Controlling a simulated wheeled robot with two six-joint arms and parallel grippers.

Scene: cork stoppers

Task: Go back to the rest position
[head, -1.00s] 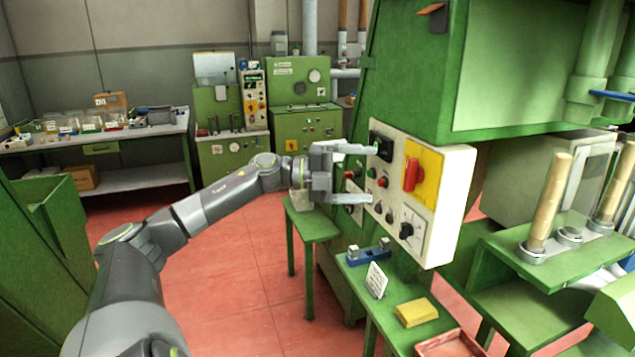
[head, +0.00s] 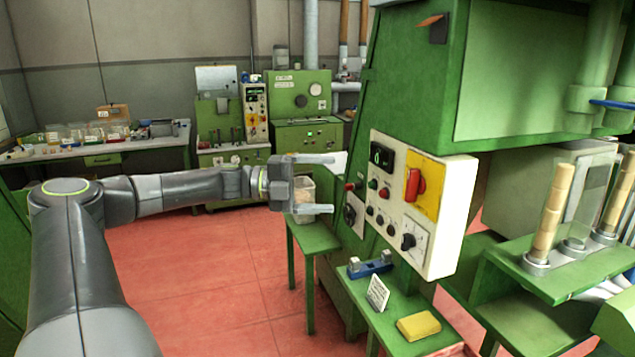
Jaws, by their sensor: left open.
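My left gripper (head: 326,184) is in the head view, left of the white control panel (head: 437,222) on the green machine. Its two fingers are apart, with nothing between them, and they point right toward the panel without touching it. The panel carries a red rotary switch on a yellow plate (head: 426,184), a small dark display (head: 381,158) that shows a green digit, and several buttons and knobs. My left arm reaches in from the left side. My right gripper is not in view.
A clear container with brown contents (head: 303,197) stands on a small green stand (head: 316,236) behind the gripper. A green table (head: 385,330) below the panel holds a blue fixture (head: 370,268), a white card (head: 378,292) and a yellow sponge (head: 418,326). The red floor (head: 232,262) at left is open.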

